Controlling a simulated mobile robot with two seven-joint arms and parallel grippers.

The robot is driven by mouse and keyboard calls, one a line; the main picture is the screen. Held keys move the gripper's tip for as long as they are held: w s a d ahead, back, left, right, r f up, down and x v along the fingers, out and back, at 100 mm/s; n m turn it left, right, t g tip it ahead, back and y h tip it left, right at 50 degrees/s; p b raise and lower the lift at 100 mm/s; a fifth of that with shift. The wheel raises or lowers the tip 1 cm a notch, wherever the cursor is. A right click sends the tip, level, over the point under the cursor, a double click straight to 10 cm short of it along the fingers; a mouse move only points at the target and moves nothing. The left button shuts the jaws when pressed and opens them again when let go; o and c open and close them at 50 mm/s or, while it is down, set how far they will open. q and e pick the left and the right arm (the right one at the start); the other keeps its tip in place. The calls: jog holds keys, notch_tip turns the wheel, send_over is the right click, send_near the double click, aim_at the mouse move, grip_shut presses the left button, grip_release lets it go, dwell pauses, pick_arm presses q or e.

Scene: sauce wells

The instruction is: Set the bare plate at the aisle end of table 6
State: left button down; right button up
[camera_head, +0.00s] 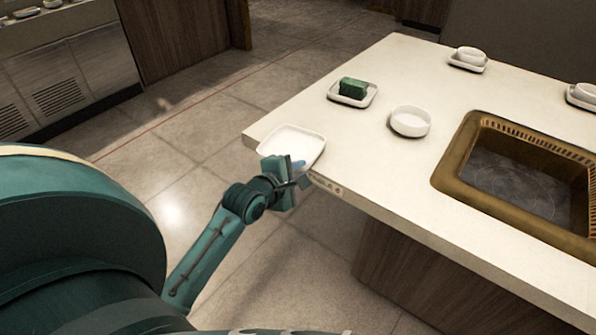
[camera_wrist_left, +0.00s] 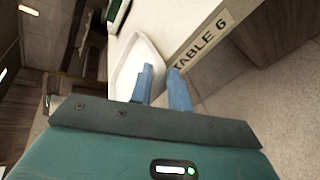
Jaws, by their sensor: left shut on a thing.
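The bare plate (camera_head: 293,142) is white, squarish and empty. It lies level at or just above the near left corner of table 6 (camera_head: 390,190); I cannot tell if it touches the top. My left gripper (camera_head: 296,168) is shut on the plate's near rim. In the left wrist view the blue fingertips (camera_wrist_left: 162,88) pinch the plate's rim (camera_wrist_left: 122,82), beside the "TABLE 6" label (camera_wrist_left: 203,40) on the table's edge. The right gripper is not in view.
A dish with a green block (camera_head: 353,90) and a white bowl (camera_head: 410,122) stand farther in. A brass-rimmed sunken well (camera_head: 455,165) takes up the right side. White bowls on small plates (camera_head: 470,58) stand at the back. Open tiled floor (camera_head: 180,125) lies left of the table.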

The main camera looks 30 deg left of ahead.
pick_arm(q)
jog(key=c, duration=1.8)
grip_release()
jog(key=shift+f, duration=0.1)
jog(key=o, duration=0.5)
